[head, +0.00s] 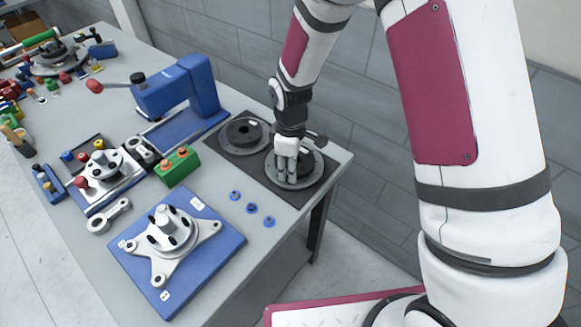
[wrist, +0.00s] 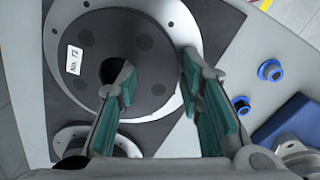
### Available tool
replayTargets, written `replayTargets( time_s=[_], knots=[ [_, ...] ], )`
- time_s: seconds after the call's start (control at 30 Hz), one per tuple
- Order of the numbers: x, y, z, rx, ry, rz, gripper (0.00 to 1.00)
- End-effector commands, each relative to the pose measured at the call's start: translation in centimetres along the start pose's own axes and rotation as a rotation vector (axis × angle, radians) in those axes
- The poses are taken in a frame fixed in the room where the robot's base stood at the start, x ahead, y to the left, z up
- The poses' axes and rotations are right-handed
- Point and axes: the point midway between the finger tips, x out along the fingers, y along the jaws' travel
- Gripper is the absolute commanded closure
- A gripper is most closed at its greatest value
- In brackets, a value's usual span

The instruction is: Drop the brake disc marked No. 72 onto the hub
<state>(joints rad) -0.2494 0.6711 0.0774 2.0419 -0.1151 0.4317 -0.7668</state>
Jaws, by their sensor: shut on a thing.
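The brake disc marked No. 72 (wrist: 73,60) is a grey ring with a dark raised centre and a round bore; its white label shows in the wrist view. In the head view this disc (head: 316,177) is at the right end of the black mat, partly hidden by my gripper (head: 287,180). My gripper (wrist: 155,82) is shut on the disc's raised centre, one finger at the bore and the other at the outer side. I see no clear gap between disc and mat. The silver hub (head: 168,230), with dark studs and a central boss, stands on a blue plate (head: 215,245).
A second disc (head: 232,140) lies on the mat (head: 216,138) to the left. Several blue nuts (head: 252,208) lie between mat and hub plate. A blue press (head: 180,95), a green block (head: 177,166) and a smaller fixture (head: 103,170) stand further left.

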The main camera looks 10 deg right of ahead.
Motion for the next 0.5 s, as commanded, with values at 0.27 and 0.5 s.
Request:
replayTargets(
  time_s=[0.27, 0.5],
  knots=[
    [-1.1, 0.0, 0.0, 0.000, 0.001, 0.001, 1.00],
    [-1.4, 0.0, -0.1, -0.001, 0.001, 0.002, 1.00]
  ],
)
